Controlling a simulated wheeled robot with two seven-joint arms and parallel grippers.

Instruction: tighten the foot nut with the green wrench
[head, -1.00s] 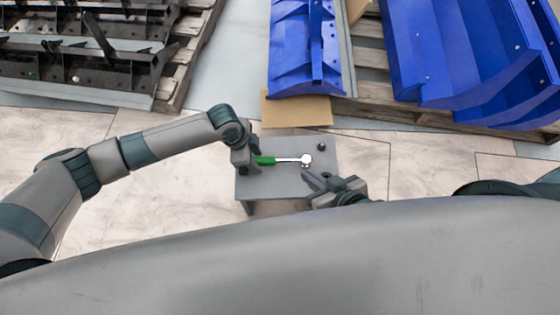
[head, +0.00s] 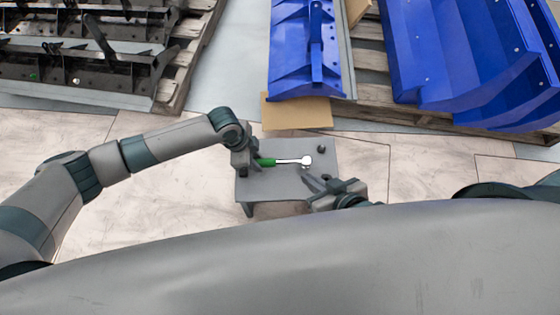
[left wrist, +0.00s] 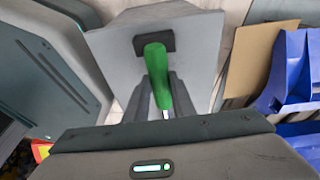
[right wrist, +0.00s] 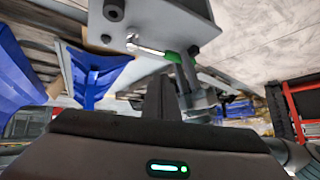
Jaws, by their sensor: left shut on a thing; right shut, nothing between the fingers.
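The green wrench has a green handle (head: 266,162) and a silver shaft ending in a round head (head: 306,161). My left gripper (head: 256,162) is shut on the handle, which also shows between its fingers in the left wrist view (left wrist: 157,78). The wrench lies roughly level over a small grey table (head: 270,185). Its head (right wrist: 132,42) is near a dark knob (right wrist: 107,38) in the right wrist view; I cannot tell whether they touch. Which part is the foot nut is unclear. My right gripper (head: 310,183) is shut and empty, just in front of the wrench head.
Behind are a cardboard sheet (head: 297,112), blue carriers (head: 300,50) on pallets and black carriers (head: 75,70). Floor left of the table is clear.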

